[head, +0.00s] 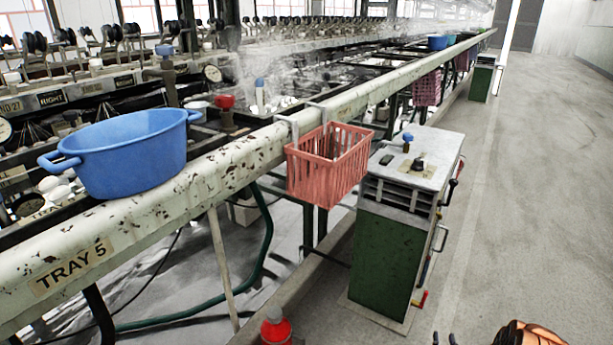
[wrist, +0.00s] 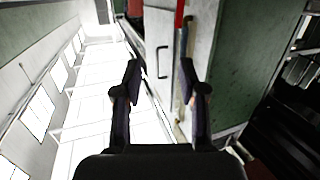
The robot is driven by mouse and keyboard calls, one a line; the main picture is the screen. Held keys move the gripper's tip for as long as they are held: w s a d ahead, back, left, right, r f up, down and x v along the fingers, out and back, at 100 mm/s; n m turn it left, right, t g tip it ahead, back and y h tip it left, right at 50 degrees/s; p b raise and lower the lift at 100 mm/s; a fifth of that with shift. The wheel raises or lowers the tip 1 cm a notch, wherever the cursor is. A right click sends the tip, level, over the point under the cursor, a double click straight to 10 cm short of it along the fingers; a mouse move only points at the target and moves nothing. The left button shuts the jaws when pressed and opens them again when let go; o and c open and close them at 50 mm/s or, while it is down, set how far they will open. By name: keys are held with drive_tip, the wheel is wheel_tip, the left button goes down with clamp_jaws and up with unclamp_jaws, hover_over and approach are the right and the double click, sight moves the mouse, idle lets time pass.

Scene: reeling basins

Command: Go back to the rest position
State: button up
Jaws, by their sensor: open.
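My gripper (wrist: 158,78) shows in the wrist view with its two dark fingers apart and nothing between them. Behind the fingers are the pale side of a cabinet with a handle and a bright floor or wall area. A small orange and black piece at the bottom right edge may be part of my arm.
A green cabinet (head: 385,262) with a grey top stands at the rail's right. A red basket (head: 325,170) hangs on the rail (head: 230,165). A blue tub (head: 125,155) sits on the rail's left. A red-capped bottle (head: 275,328) stands low in front. The right aisle is clear.

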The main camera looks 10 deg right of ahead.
drive_tip(key=w+r+n+g+y+p, duration=0.15)
drive_tip(key=r+p, duration=0.25)
drive_tip(key=r, duration=0.4)
drive_tip(key=w+r+n+g+p, duration=0.15)
drive_tip(key=r+p, duration=0.25)
drive_tip(key=r, duration=0.4)
drive_tip(key=w+r+g+y+p, duration=0.1)
drive_tip(key=w+r+g+p, duration=0.25)
drive_tip(key=r, duration=0.45)
drive_tip(key=s+a+r+g+p, duration=0.2)
drive_tip(key=s+a+r+p, duration=0.15)
drive_tip(key=r, duration=0.65)
drive_tip(key=s+a+r+g+p, duration=0.1)
drive_tip(key=s+a+r+p, duration=0.3)
drive_tip(key=r, duration=0.7)
drive_tip(key=s+a+r+g+p, duration=0.2)
drive_tip(key=a+r+p, duration=0.35)
drive_tip(key=r, duration=0.45)
drive_tip(key=s+a+r+g+y+p, duration=0.1)
drive_tip(key=s+a+r+g+p, duration=0.2)
drive_tip(key=s+a+r+p, duration=0.3)
drive_tip(key=s+a+r+g+y+p, duration=0.2)
drive_tip(key=s+a+r+p, duration=0.5)
drive_tip(key=s+a+r, duration=0.8)
drive_tip(key=s+r+g, duration=0.1)
drive_tip(key=s+r, duration=0.5)
drive_tip(key=s, duration=0.4)
drive_tip(key=shift+s+r+n, duration=0.25)
drive_tip(key=shift+s+n, duration=0.05)
drive_tip(key=shift+s, duration=0.1)
